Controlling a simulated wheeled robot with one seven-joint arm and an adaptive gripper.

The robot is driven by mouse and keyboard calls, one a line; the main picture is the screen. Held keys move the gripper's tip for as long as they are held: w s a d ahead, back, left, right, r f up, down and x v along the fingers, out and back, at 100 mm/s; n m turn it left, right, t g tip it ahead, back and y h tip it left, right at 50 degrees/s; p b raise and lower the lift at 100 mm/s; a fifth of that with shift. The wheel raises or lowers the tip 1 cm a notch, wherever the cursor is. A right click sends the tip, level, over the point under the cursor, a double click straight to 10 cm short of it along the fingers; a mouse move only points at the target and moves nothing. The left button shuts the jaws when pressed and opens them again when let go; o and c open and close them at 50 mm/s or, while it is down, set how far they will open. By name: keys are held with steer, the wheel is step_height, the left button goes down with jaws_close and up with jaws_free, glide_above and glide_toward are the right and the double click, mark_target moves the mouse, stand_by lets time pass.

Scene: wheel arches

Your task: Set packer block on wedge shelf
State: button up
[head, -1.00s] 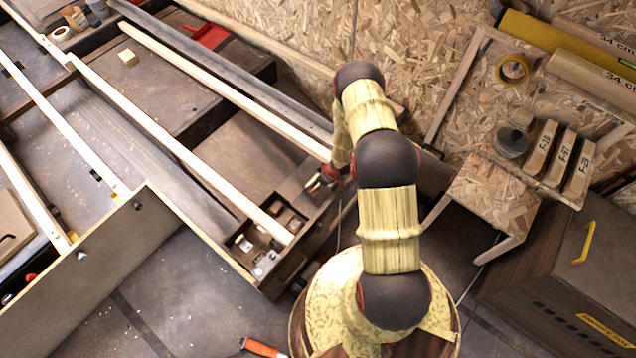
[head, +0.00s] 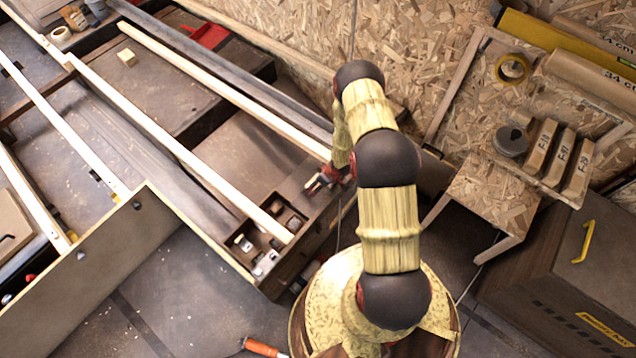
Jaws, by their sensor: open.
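A small pale block (head: 127,57), which looks like the packer block, lies on the dark bench at the upper left. A chipboard shelf (head: 560,108) on the right holds several wedge-shaped pieces (head: 546,150) with labels; I take it as the wedge shelf. My gripper (head: 316,186), red and dark, is open above the bench's near right corner, beside the small compartment tray. It is well apart from both the pale block and the shelf. Its fingertips are small in view, and nothing shows between them.
Long pale battens (head: 160,135) run across the bench. A compartment tray (head: 262,240) with small parts sits near the gripper. A grey roll (head: 510,141) is beside the wedges. A chipboard stool-like top (head: 490,195) and brown box (head: 560,265) stand at the right.

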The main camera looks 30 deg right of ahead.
stand_by(0.3)
steer(key=v, duration=1.2)
